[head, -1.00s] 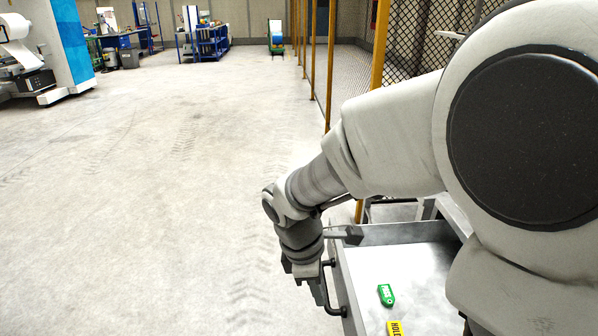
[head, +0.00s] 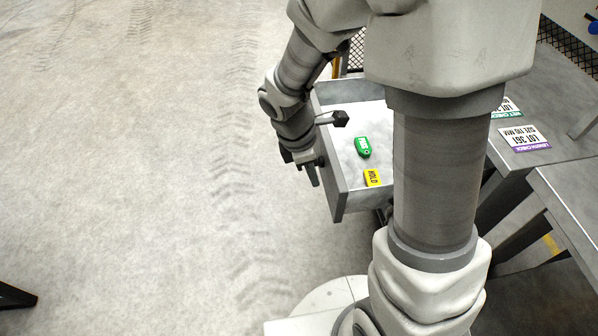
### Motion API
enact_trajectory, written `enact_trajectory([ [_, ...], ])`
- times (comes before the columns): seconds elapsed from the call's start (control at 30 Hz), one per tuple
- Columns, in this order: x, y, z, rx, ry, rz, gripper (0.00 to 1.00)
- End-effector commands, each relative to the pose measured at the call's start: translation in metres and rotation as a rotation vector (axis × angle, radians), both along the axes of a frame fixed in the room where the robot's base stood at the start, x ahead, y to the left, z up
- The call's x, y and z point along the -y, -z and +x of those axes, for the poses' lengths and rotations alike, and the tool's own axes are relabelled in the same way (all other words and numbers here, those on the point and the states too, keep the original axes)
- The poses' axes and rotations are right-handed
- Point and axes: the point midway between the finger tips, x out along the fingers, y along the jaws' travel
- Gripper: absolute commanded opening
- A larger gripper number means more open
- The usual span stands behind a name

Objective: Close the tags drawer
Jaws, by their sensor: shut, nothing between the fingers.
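The tags drawer (head: 342,203) is a grey metal drawer, pulled out from the bench on the right. A green tag (head: 363,147) and a yellow HOLD tag (head: 373,178) lie inside it. My gripper (head: 313,180) points down at the outer side of the drawer's front panel. It is shut and empty, close to the panel; I cannot tell whether it touches.
A grey bench (head: 540,120) on the right bears printed lot cards (head: 523,138). Bench legs stand below it. The floor (head: 150,180) to the left is clear, apart from a dark object (head: 15,297) at the lower left edge.

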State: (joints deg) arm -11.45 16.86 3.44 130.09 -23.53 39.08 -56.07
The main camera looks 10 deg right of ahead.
Motion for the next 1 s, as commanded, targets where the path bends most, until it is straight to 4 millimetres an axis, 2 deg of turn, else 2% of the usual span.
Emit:
enact_trajectory([
  [0.17, 0.012, 0.000, -0.001, -0.002, 0.000, 0.000, 0.00],
  [0.67, 0.018, -0.001, -0.001, -0.003, 0.002, 0.000, 0.00],
  [0.87, 0.043, -0.003, -0.001, -0.002, 0.007, -0.001, 0.00],
  [1.0, 0.075, -0.004, -0.002, -0.005, 0.009, -0.001, 0.00],
])
